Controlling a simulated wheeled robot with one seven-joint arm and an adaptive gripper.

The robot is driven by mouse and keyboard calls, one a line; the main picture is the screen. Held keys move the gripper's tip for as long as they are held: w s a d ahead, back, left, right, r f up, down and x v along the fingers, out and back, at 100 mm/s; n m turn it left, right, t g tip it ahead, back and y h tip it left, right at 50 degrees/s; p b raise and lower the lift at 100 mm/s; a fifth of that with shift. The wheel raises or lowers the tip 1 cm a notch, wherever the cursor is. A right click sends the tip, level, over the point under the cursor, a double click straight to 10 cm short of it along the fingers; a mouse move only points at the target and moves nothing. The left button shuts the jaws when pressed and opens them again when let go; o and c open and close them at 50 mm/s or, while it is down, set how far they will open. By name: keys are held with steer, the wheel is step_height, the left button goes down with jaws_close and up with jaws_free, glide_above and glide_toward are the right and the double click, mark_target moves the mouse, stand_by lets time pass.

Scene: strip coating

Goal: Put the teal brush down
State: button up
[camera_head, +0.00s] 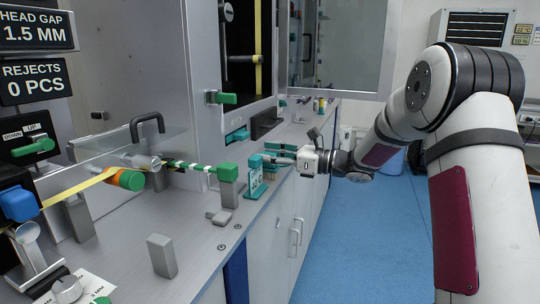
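A small teal piece (255,161), which looks like the teal brush, is at the top of a teal stand (258,186) with a pale label, near the counter's front edge. My gripper (277,160) comes in from the right, roughly level, with its fingers pointing left at the top of this stand. The fingertips overlap the teal piece in the picture. They are too small to show whether they grip it or only lie beside it. Whether the piece rests in the stand is also unclear.
A grey block (162,255) stands on the steel counter (200,262). Blue floor (345,240) is clear right of the cabinets.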

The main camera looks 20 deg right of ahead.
steer(key=p+v, duration=0.2)
steer(key=v, duration=1)
steer(key=w+d+r+m+t+h, duration=0.1)
steer(key=w+r+m+t+h, duration=0.3)
steer(key=r+m+h, duration=0.55)
steer(key=s+d+f+m+g+h, duration=0.1)
steer(key=s+d+m+g+h, duration=0.15)
steer(key=s+m+h, duration=1.1)
steer(key=s+a+f+m+g+y, duration=0.2)
steer(key=s+a+f+m+g, duration=0.2)
steer(key=s+m, duration=0.4)
steer(key=s+a+f+m+g+y, duration=0.3)
steer(key=s+m, duration=0.5)
steer(key=s, duration=0.8)
steer(key=s+a+f+m+g+y, duration=0.3)
steer(key=s+m, duration=0.5)
steer(key=s, duration=0.4)
steer(key=a+f+g, duration=0.1)
steer(key=a+g, duration=0.1)
steer(key=a, duration=0.1)
steer(key=shift+s+a+f, duration=0.2)
steer(key=shift+f, duration=0.2)
